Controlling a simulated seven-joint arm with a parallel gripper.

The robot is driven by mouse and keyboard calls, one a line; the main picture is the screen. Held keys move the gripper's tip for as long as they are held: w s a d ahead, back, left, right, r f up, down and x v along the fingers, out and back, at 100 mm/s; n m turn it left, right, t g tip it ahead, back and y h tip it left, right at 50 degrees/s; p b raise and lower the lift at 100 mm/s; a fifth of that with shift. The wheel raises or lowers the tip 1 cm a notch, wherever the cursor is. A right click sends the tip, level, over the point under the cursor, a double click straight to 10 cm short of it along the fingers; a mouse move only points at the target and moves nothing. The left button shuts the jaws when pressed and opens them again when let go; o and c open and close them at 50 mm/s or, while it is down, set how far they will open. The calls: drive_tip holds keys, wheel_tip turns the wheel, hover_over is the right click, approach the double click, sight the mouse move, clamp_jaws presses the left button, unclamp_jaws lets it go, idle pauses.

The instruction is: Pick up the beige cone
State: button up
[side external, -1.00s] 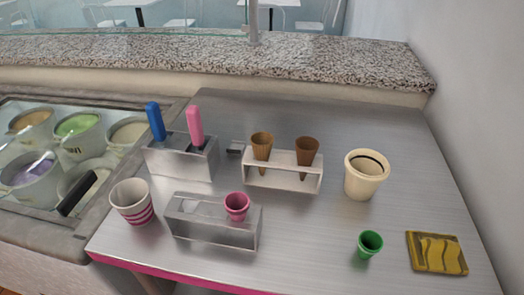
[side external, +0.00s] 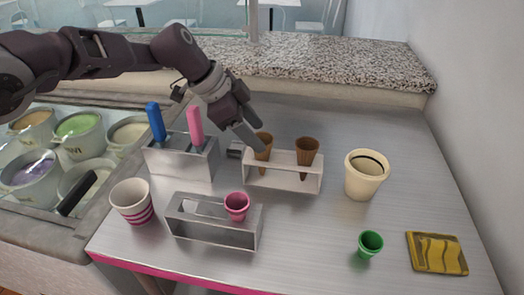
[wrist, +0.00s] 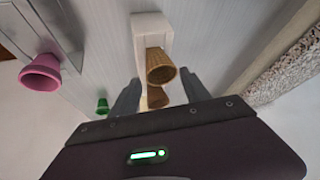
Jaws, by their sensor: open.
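Two tan waffle cones stand upright in a white rack (side external: 282,186). The left, lighter tan cone (side external: 263,147) is partly hidden by my gripper (side external: 258,136). The other, browner cone (side external: 307,149) stands to its right. My gripper is open, with its fingers at the rim of the left cone in the side view. In the wrist view, a light tan cone (wrist: 161,66) shows just beyond the fingers (wrist: 160,94), a second cone (wrist: 157,97) shows between them, and neither is gripped.
A metal holder with a blue handle (side external: 156,122) and a pink handle (side external: 195,127) stands left of the rack. In front are a metal stand with a pink cup (side external: 237,206) and a striped cup (side external: 131,201).

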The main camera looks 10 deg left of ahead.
drive_tip(key=x, duration=0.4)
drive_tip(key=shift+w+a+f, duration=0.1)
drive_tip(key=shift+w+f, duration=0.1)
drive_tip(key=shift+f, duration=0.2)
drive_tip(key=shift+c, duration=0.2)
drive_tip(key=c, duration=1)
wheel_tip(320, 180, up, 9)
drive_tip(key=shift+f, duration=0.15)
drive_tip(key=s+r+m+g, duration=0.1)
drive_tip(key=s+r+m, duration=0.1)
drive_tip(key=s, duration=0.3)
drive_tip(key=s+a+r+m+g, duration=0.1)
drive_tip(key=s+r+m, duration=0.1)
drive_tip(key=s, duration=0.4)
drive_tip(key=s+r+m+g, duration=0.1)
drive_tip(key=s+r+m, duration=0.1)
drive_tip(key=s+r, duration=0.2)
drive_tip(key=shift+s+a+g+h, duration=0.2)
drive_tip(key=shift+s+g+h, duration=0.15)
drive_tip(key=shift+s, duration=0.7)
